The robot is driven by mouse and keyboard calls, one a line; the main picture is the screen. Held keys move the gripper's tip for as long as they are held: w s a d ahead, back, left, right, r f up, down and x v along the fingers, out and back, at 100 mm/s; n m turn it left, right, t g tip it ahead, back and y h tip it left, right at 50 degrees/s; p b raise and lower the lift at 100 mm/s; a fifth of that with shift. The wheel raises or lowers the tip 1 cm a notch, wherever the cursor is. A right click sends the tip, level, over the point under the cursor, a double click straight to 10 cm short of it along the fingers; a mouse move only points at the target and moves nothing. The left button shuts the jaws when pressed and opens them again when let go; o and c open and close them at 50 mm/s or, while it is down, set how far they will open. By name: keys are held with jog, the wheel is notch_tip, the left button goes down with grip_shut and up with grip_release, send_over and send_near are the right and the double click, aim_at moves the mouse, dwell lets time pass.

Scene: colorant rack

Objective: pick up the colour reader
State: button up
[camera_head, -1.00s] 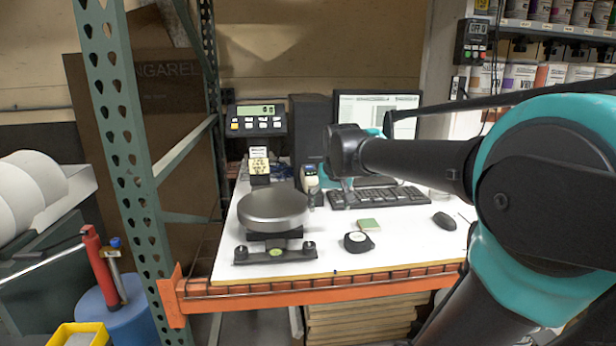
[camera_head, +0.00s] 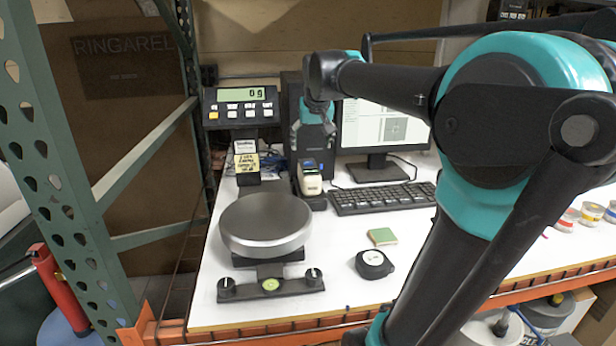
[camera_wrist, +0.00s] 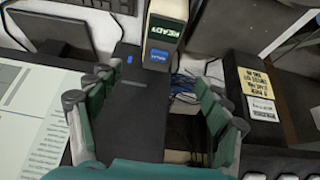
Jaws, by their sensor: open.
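The colour reader (camera_head: 311,180) is a small white and tan handheld device with a dark, blue-lit top. It stands upright in a black holder on the white bench, in front of a black tower and left of the keyboard. In the wrist view the reader (camera_wrist: 164,32) is at the top centre, its READY label upside down. My gripper (camera_head: 316,130) is above and just behind the reader in the head view. In the wrist view my gripper (camera_wrist: 155,82) has its green-padded fingers spread wide with nothing held. The reader lies beyond the fingertips, apart from them.
A scale with a round metal pan (camera_head: 266,222) stands left front, its display (camera_head: 241,107) behind. The black tower (camera_wrist: 125,100) shows between my fingers. A monitor (camera_head: 385,125) and keyboard (camera_head: 385,197) are to the right. A tape measure (camera_head: 373,264) and green pad (camera_head: 382,237) lie in front.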

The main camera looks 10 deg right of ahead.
aim_at(308, 164)
jog(key=x, duration=0.9)
jog(key=shift+x, duration=2.9)
jog(key=shift+s+f, duration=0.1)
jog(key=shift+s, duration=0.05)
grip_shut()
jog(key=shift+r, duration=0.2)
